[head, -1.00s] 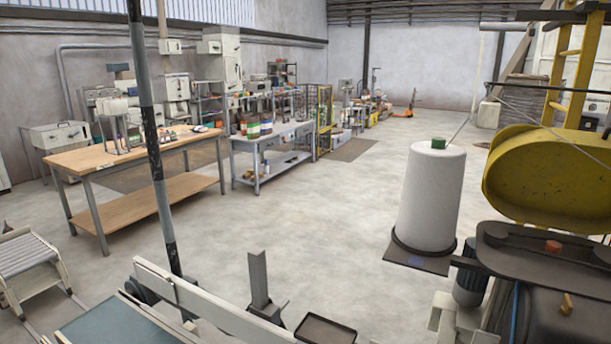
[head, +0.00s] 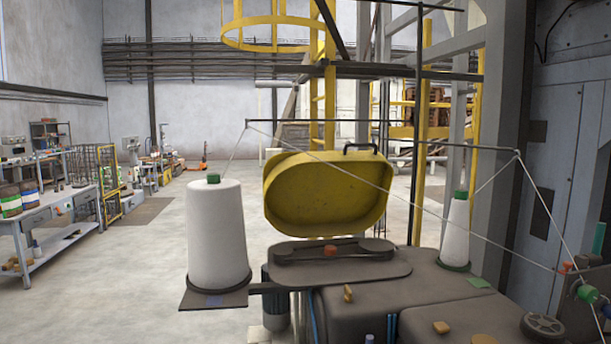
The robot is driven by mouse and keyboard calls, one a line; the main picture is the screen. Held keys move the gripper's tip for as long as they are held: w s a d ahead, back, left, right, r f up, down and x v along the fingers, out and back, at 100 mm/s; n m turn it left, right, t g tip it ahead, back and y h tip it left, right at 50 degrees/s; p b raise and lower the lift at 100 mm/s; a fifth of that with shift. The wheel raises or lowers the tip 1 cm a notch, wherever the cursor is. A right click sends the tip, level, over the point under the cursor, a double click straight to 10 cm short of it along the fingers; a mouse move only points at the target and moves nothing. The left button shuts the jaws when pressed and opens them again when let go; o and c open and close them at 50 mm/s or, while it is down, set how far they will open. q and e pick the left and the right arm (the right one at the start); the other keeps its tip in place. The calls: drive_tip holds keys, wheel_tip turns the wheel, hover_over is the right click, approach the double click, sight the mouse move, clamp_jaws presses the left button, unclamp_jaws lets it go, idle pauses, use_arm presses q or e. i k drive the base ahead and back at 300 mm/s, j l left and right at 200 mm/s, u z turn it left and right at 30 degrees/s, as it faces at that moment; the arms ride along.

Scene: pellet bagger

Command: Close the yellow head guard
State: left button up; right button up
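The yellow head guard (head: 325,195) is a rounded, shallow cover with a dark handle (head: 361,148) on its top edge. It stands raised and open at the back of the dark sewing head (head: 400,300), its hollow side towards me. Below it the belt and pulleys (head: 333,251) lie uncovered on the head's top plate, with a small orange-red piece between them. Neither of my grippers shows in the head view.
A large white thread cone (head: 217,235) stands on a dark plate left of the head, and a smaller cone (head: 456,232) stands at its right. Threads run from a thin bar (head: 400,137) above, crossing in front of the guard. A grey cabinet (head: 575,150) stands at the right; floor at left is open.

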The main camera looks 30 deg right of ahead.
sight(304, 196)
drive_tip(key=z, duration=1.25)
